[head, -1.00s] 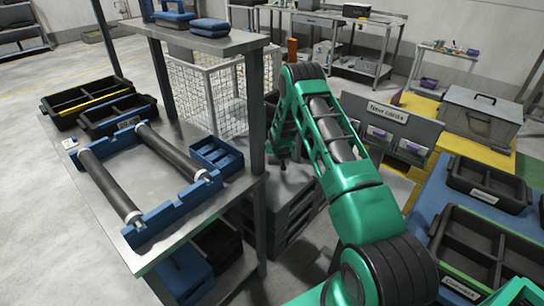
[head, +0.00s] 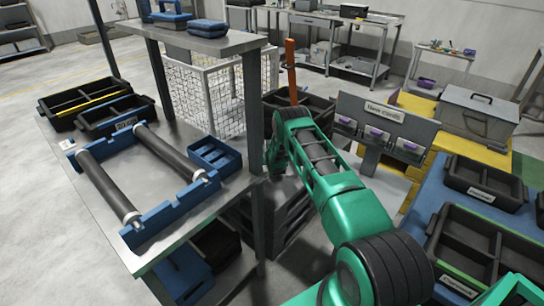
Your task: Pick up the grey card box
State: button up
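A grey rack with a sign reading "New cards" (head: 384,111) stands right of my arm. I cannot tell which of these, if any, is the grey card box. My gripper is not visible; the arm and post hide that area.
A steel table (head: 215,208) with rollers in a blue frame (head: 160,224) stands at left, its post (head: 255,110) close to my arm. Black trays (head: 486,186) lie on a blue surface at right. A grey lidded case (head: 478,113) stands on a yellow platform behind.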

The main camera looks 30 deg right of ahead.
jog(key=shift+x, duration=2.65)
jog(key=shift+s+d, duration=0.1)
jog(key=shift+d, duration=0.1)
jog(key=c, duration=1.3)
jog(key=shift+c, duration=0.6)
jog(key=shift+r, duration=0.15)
